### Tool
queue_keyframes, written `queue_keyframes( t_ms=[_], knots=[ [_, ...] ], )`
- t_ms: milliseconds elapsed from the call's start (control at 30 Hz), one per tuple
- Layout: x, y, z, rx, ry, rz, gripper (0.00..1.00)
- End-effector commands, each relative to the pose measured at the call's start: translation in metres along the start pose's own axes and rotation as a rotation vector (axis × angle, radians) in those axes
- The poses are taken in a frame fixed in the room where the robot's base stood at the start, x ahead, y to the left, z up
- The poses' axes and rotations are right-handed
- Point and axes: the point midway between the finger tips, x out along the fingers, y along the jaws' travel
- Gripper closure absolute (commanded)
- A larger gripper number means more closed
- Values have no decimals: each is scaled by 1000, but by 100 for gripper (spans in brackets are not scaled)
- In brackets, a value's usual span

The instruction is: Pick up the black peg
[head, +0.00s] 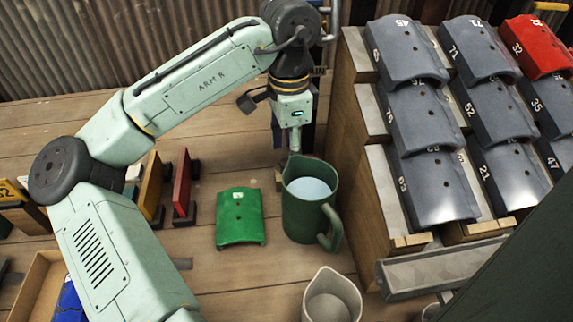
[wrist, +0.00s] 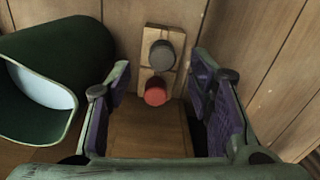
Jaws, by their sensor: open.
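The black peg (wrist: 161,55), dark grey and round-topped, stands in a light wooden block (wrist: 150,34) in the wrist view. A red peg (wrist: 156,92) stands in the same block, nearer to the palm. My gripper (wrist: 162,100) is open and empty, with its purple-padded fingers to either side of the block. The black peg is beyond the fingertips, near the middle between them, and neither finger is seen touching it. In the head view my gripper (head: 294,142) points down behind the green pitcher, and the pegs cannot be made out there.
The green pitcher (head: 298,215), holding pale liquid, stands close to my gripper; it fills the left of the wrist view (wrist: 70,65). A green curved panel (head: 240,218) lies left of it. A rack of numbered panels (head: 408,242) rises right. A beige jug (head: 332,300) stands in front.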

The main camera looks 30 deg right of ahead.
Motion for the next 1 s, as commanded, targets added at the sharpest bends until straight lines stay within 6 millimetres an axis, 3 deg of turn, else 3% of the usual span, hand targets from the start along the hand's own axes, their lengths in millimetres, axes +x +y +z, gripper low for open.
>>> queue_keyframes(
  t_ms=[200,500,1000],
  knots=[
    [30,-2,4,0,-2,1,52],
    [37,-2,4,1,0,0,52],
    [36,-2,4,0,-1,0,85]
  ],
)
